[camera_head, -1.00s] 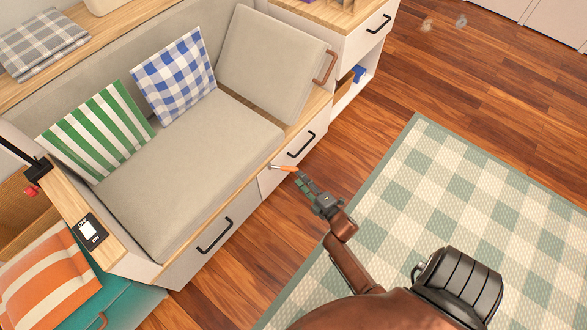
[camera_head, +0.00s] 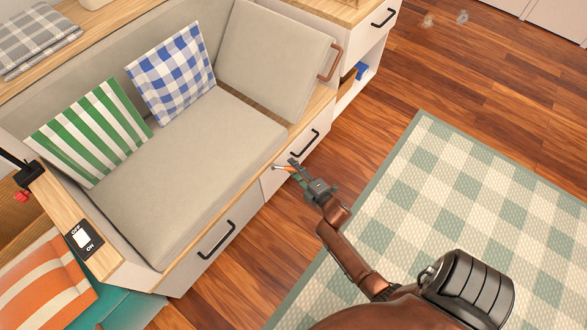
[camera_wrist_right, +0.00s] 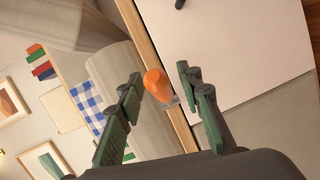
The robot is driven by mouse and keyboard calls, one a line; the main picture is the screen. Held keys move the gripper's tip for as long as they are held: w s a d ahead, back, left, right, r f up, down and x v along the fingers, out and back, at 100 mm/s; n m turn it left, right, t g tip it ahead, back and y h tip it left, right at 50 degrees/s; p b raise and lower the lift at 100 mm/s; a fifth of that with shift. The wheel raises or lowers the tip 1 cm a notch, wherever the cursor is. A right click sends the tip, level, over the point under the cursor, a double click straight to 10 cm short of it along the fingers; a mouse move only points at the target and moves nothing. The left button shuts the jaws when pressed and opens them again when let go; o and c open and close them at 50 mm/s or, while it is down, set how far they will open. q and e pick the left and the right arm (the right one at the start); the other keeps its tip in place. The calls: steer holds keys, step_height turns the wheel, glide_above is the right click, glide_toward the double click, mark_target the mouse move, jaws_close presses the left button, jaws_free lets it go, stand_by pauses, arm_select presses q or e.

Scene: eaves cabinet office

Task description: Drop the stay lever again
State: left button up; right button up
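The stay lever (camera_head: 279,167) has an orange end and sits at the front edge of the bench seat, near the corner between the two drawer fronts. In the right wrist view its orange grip (camera_wrist_right: 156,84) lies between the two fingers, with a pale metal-looking piece below it. My right gripper (camera_head: 293,169) is at the lever, coming from the floor side. In the right wrist view the gripper (camera_wrist_right: 159,77) is open, with a gap visible on each side of the orange grip. My left gripper is not in view.
The bench seat cushion (camera_head: 185,165) and drawers with black handles (camera_head: 216,240) are beside the lever. A checked rug (camera_head: 455,190) covers the floor at right. Open wooden floor lies between.

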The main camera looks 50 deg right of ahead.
jaws_close()
stand_by(0.4)
